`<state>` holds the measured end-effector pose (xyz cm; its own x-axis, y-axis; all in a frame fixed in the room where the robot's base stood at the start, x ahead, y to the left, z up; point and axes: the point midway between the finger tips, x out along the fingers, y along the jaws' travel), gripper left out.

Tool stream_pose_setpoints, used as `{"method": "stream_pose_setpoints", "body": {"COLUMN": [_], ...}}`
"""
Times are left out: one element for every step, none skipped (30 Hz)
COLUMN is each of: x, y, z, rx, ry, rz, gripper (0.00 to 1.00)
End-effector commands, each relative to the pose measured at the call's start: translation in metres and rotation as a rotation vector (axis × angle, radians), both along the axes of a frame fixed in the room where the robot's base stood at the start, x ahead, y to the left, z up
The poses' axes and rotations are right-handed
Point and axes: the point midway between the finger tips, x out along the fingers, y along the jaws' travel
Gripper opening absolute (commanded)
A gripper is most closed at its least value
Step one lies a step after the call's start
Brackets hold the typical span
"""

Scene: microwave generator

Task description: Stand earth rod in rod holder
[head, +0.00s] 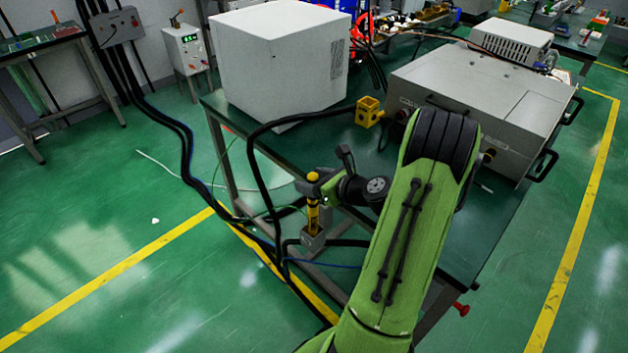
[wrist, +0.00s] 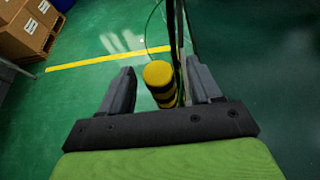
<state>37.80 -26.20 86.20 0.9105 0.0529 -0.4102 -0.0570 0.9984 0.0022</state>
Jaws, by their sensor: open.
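The earth rod (head: 313,212) is a yellow and black banded rod with a round yellow top, standing nearly upright beside the table's near left edge. Its lower end is in a small grey box-shaped holder (head: 313,240), apparently the rod holder; how deep it sits is hidden. My gripper (head: 322,188) is at the rod's upper part. In the wrist view, my gripper (wrist: 160,90) is open, and the rod (wrist: 160,82) shows between the two fingers, nearer the right one. A gap shows on the left; contact on the right I cannot tell.
Black cables (head: 262,190) and a thin green wire hang close around the rod. A yellow block with an opening (head: 369,112), a white box (head: 280,60) and a grey cabinet (head: 480,95) stand on the green table.

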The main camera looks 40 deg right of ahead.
Motion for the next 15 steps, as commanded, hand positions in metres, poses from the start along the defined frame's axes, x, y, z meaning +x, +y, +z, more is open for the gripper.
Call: {"method": "stream_pose_setpoints", "body": {"x": [0.000, -0.001, -0.002, -0.004, -0.008, -0.014, -0.020, -0.027, -0.037, -0.044, -0.053, -0.063, -0.071, -0.079, -0.089], "y": [0.000, 0.000, 0.000, -0.001, -0.001, -0.002, -0.003, -0.003, -0.004, -0.005, -0.005, -0.006, -0.006, -0.006, -0.007], "z": [-0.001, 0.000, 0.000, 0.002, 0.004, 0.007, 0.010, 0.013, 0.018, 0.022, 0.027, 0.031, 0.035, 0.039, 0.043], "rx": [0.001, 0.001, 0.000, 0.001, 0.000, 0.000, 0.001, 0.001, 0.002, 0.001, 0.001, 0.001, 0.002, 0.001, 0.000], "ry": [0.002, 0.002, 0.002, 0.002, 0.002, 0.002, 0.003, 0.002, 0.002, 0.002, 0.001, 0.002, 0.002, 0.000, 0.001], "rz": [0.000, 0.000, -0.001, -0.002, -0.004, -0.005, -0.006, -0.008, -0.009, -0.009, -0.009, -0.009, -0.008, -0.009, -0.009], "gripper": [0.63, 0.63, 0.63, 0.63, 0.63, 0.63, 0.63, 0.63, 0.63, 0.63, 0.63, 0.63, 0.63, 0.63, 0.63]}}
